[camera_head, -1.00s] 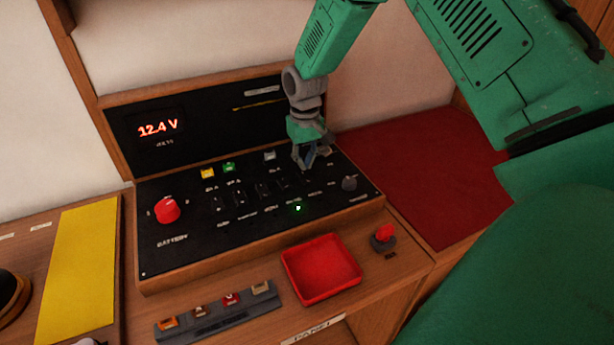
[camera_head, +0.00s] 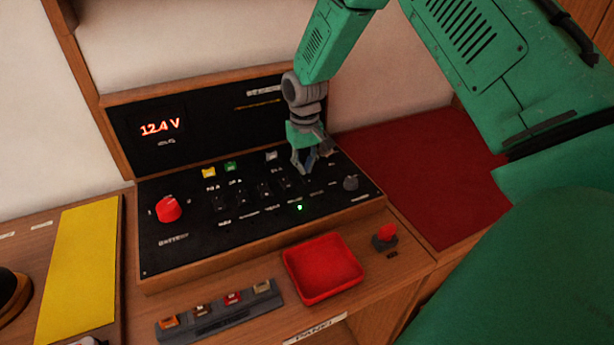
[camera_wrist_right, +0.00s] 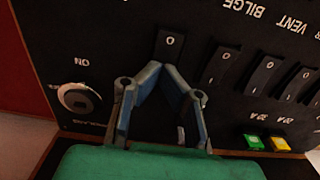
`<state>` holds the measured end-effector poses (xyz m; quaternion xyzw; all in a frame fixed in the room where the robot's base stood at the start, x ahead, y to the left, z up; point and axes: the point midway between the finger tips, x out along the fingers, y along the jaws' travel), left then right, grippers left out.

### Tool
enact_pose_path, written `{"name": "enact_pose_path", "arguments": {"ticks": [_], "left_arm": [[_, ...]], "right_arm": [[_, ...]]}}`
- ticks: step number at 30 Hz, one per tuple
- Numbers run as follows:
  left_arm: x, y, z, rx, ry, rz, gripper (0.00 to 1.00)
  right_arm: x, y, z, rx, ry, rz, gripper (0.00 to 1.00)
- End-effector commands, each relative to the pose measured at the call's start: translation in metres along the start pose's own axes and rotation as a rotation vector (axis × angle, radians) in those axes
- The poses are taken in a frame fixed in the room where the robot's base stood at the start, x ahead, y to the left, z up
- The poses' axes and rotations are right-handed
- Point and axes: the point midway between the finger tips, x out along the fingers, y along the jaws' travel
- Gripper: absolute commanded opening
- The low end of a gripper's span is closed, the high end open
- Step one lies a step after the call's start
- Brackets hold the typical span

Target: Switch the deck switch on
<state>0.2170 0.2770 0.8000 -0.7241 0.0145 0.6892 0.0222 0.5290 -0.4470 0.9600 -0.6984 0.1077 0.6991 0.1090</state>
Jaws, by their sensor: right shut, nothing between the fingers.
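The black switch panel (camera_head: 225,235) stands on the wooden counter with a row of black rocker switches. My right gripper (camera_head: 302,172) is shut and empty, its fingertips low over the panel's right part. In the right wrist view, the fingertips (camera_wrist_right: 158,68) meet at the lower edge of a black rocker switch (camera_wrist_right: 170,44) marked 0; I cannot tell whether they touch it. Its name label is not readable, so I cannot confirm it is the deck switch. In the head view the gripper hides this rocker. My left gripper is not in view.
A red battery knob (camera_head: 168,209) sits at the panel's left and a grey knob (camera_head: 350,183) at its right. A green light (camera_head: 300,207) glows on the panel. A red tray (camera_head: 322,268), fuse strip (camera_head: 220,316) and red-capped button (camera_head: 386,235) lie in front.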

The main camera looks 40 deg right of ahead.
Motion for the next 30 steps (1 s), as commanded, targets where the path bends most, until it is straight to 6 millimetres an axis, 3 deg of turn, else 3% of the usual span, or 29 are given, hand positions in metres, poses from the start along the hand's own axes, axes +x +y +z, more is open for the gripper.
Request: {"name": "enact_pose_path", "arguments": {"ticks": [13,30], "left_arm": [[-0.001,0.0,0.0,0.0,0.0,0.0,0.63],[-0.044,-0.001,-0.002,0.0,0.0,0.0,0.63]], "right_arm": [[0.003,0.003,0.0,0.0,-0.002,-0.003,0.0],[-0.044,0.001,0.0,0.0,0.0,0.0,0.0]]}}
